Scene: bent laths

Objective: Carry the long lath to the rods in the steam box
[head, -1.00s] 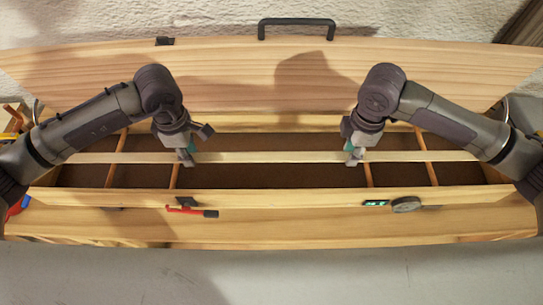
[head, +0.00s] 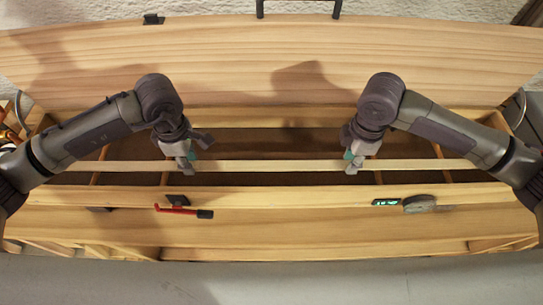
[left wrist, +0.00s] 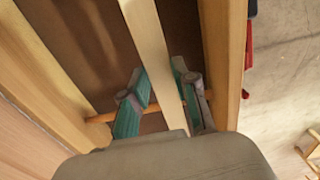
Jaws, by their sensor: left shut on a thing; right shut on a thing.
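The long, pale lath (head: 270,166) runs left to right over the open steam box (head: 300,192). My left gripper (head: 187,164) is shut on its left part, and my right gripper (head: 352,162) is shut on its right part. In the left wrist view, the lath (left wrist: 150,40) passes between the fingers of the left gripper (left wrist: 165,95). Thin orange-brown rods cross the box: one by the left gripper (head: 165,178), others to the right (head: 378,177). In the left wrist view a rod (left wrist: 103,117) passes beneath the lath; whether they touch, I cannot tell.
The wide wooden lid (head: 270,65) stands open behind the box, with a black handle (head: 300,14). A red lever (head: 182,209), a green display (head: 386,202) and a round gauge (head: 419,204) are on the box front. A bare grey surface (head: 270,283) lies in front.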

